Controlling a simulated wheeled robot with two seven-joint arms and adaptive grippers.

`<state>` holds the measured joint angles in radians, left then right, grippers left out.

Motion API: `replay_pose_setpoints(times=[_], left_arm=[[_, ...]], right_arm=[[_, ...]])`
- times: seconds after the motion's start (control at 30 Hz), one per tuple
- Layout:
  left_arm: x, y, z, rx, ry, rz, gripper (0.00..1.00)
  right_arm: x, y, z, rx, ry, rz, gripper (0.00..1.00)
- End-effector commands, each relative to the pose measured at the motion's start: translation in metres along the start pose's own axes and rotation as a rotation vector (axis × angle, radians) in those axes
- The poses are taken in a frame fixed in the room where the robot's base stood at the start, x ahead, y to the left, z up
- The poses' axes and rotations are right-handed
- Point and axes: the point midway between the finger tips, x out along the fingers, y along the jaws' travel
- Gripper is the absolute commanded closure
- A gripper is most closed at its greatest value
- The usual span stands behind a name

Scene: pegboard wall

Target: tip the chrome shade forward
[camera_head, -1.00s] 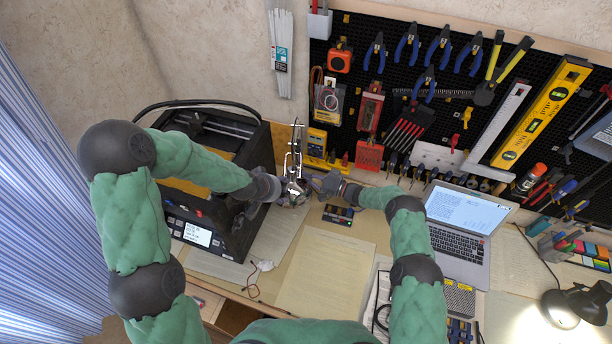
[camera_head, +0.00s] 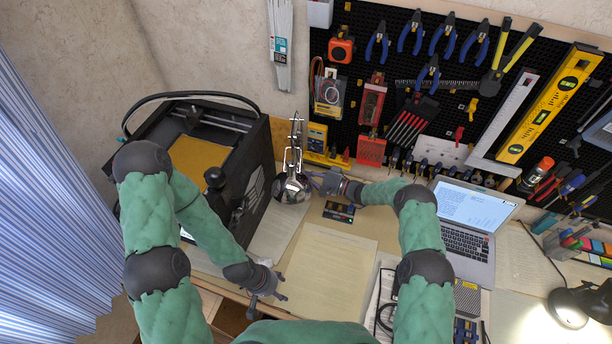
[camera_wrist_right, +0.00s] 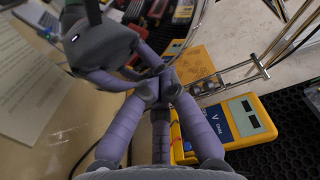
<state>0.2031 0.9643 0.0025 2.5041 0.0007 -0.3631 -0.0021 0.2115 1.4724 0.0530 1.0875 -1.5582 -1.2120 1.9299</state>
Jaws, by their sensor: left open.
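The chrome shade (camera_head: 291,188) is a round, mirror-like dome under a thin chrome lamp arm (camera_head: 294,150), beside the black printer in the head view. My right gripper (camera_head: 318,181) is at the shade's right side, its fingertips close to or touching it; I cannot tell which. In the right wrist view the purple-grey fingers (camera_wrist_right: 162,88) of my right gripper bunch together near a thin curved shiny edge, with chrome rods at the right. Whether they grip the shade is unclear. My left gripper (camera_head: 272,292) is open and empty, low over the desk's front edge, away from the shade.
The black 3D printer (camera_head: 240,182) stands left of the shade. A yellow multimeter (camera_head: 317,138) is behind it, also in the right wrist view (camera_wrist_right: 222,122). The open laptop (camera_head: 468,228) is at the right. Paper sheets (camera_head: 326,272) cover the desk's front.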

Motion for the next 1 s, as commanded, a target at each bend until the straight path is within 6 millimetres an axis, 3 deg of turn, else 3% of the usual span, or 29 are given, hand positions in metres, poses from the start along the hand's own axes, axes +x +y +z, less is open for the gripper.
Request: replay_pose_setpoints(times=[0.1, 0.4, 0.6, 1.0], left_arm=[[0.015, -0.005, -0.001, 0.001, 0.000, 0.000, 0.43], [0.038, -0.013, -0.002, 0.001, 0.001, 0.000, 0.43], [0.041, -0.015, -0.002, 0.001, 0.001, 0.000, 0.43], [0.041, -0.014, -0.002, 0.001, 0.001, 0.000, 0.43]], right_arm=[[-0.002, 0.006, 0.006, 0.057, -0.002, 0.020, 1.00], [-0.008, 0.012, 0.024, 0.256, -0.003, 0.090, 1.00], [-0.010, 0.013, 0.032, 0.338, -0.003, 0.118, 1.00], [-0.011, 0.012, 0.032, 0.344, -0.002, 0.120, 1.00]])
